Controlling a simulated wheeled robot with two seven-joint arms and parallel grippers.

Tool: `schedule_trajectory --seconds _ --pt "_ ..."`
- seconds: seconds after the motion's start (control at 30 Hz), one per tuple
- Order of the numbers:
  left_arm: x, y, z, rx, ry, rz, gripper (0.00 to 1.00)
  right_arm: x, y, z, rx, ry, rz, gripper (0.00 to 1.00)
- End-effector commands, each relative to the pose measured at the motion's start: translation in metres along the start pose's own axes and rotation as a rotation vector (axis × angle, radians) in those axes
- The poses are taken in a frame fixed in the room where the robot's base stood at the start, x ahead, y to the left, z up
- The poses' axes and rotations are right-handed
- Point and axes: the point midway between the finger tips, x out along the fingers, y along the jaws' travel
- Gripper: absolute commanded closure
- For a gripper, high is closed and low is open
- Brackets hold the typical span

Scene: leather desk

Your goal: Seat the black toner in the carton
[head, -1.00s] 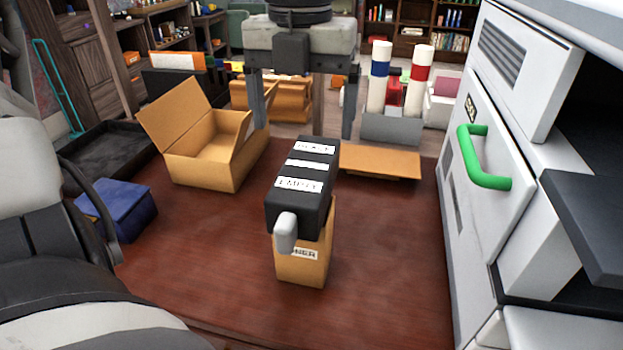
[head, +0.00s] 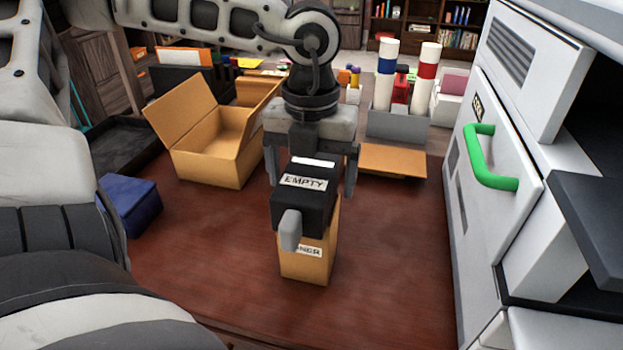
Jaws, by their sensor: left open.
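The black toner (head: 301,211) has a white label reading "EMPTY" and a grey knob at its near end. It sits at the top of a narrow tan carton (head: 311,268) with a "TONER" label, which stands on the desk. How deep the toner sits in this carton is hidden. My left gripper (head: 311,182) points down at the toner's far end. It is open, with one finger on each side of the toner; whether they touch it cannot be told. My right gripper is not in view.
A wider open carton (head: 224,161) stands empty at the back left, beside a blue box (head: 132,205). A flat tan piece (head: 393,160) lies at the back right. A white cabinet with a green handle (head: 484,160) bounds the right. The front right of the desk (head: 390,260) is clear.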

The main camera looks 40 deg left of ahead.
Motion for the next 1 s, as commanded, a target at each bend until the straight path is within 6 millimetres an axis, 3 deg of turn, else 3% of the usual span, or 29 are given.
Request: schedule_trajectory --seconds 0.07,0.27,0.37,0.73,0.87,1.0 --pt "0.000 0.000 0.000 0.000 0.000 0.000 0.11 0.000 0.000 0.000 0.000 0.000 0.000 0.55" --pt "-0.001 0.000 0.000 0.000 0.000 0.000 0.67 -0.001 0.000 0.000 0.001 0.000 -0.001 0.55" --pt "-0.001 0.000 0.000 0.000 -0.001 -0.001 0.74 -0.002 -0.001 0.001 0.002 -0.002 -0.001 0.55" --pt "-0.013 0.000 0.001 0.000 -0.005 -0.001 0.74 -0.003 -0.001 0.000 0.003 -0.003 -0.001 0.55" --pt "-0.033 -0.001 0.001 0.000 -0.007 -0.003 0.74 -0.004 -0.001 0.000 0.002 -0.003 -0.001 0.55" --pt "-0.065 -0.001 0.001 0.000 -0.009 -0.002 0.74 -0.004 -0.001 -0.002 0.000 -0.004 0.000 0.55"
